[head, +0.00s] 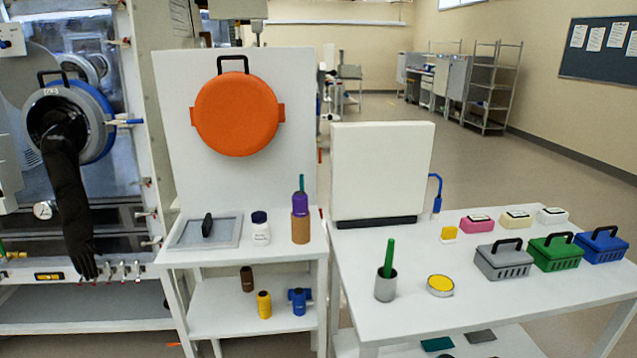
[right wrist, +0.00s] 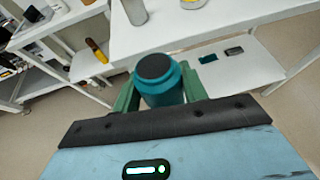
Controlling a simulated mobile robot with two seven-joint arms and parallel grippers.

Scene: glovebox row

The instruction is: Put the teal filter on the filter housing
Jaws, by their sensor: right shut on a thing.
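My right gripper (right wrist: 161,88) shows in the right wrist view, with its two green fingers on either side of the teal filter (right wrist: 165,98). The filter is a teal cylinder with a dark round top, and the gripper is shut on it. It is held in the air in front of the tables. In the head view, a blue piece with side stubs (head: 299,301) stands on the lower shelf of the middle stand; it looks like the filter housing, but I cannot be sure. Neither gripper shows in the head view.
Beside the blue piece stand a yellow cylinder (head: 264,304) and a brown cylinder (head: 247,279). The shelf top above them (head: 270,258) limits room from above. The right table (head: 470,310) holds a grey cup (head: 386,288), a yellow dish (head: 440,286) and several baskets.

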